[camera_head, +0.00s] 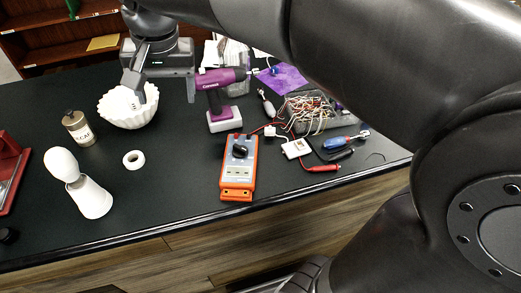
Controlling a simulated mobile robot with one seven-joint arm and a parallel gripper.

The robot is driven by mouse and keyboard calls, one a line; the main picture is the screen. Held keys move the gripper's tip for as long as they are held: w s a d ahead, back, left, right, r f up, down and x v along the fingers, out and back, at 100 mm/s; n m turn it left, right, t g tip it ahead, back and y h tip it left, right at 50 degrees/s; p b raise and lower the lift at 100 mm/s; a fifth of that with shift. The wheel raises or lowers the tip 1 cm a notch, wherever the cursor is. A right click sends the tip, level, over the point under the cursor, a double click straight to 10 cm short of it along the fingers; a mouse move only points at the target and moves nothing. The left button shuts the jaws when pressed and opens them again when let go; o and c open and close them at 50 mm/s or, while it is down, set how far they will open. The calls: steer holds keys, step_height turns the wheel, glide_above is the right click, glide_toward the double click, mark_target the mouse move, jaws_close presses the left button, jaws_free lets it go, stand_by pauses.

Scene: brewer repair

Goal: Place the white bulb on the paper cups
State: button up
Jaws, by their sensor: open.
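A white, rounded bulb (62,165) with a dark narrow neck sits above a white flared piece (92,200) at the lower left of the table. I cannot tell whether the two are one object. The paper cups (118,116), a white fluted bowl-shaped stack, stand at the upper left. My gripper (164,93) is open, pointing down at the right side of the paper cups. One finger overlaps their rim in the picture; whether it touches them is unclear. Nothing is clearly held, and the inside of the cups is partly hidden.
A labelled bottle (77,128) and a white tape roll (133,160) are near the paper cups. A purple drill (215,90) stands right of my gripper. An orange meter (239,168), wires and tools fill the right. A red object (10,168) is at the left edge.

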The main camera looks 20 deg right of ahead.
steer(key=s+d+f+t, duration=0.1)
steer(key=s+d+f, duration=0.2)
steer(key=d, duration=0.3)
steer(key=s+d+f+n+t, duration=0.1)
steer(key=s+d+f, duration=0.2)
steer(key=s+d, duration=0.2)
steer(key=s+d+f+t+h, duration=0.1)
steer(key=s+d+f, duration=0.3)
steer(key=d, duration=0.3)
steer(key=shift+s, duration=0.55)
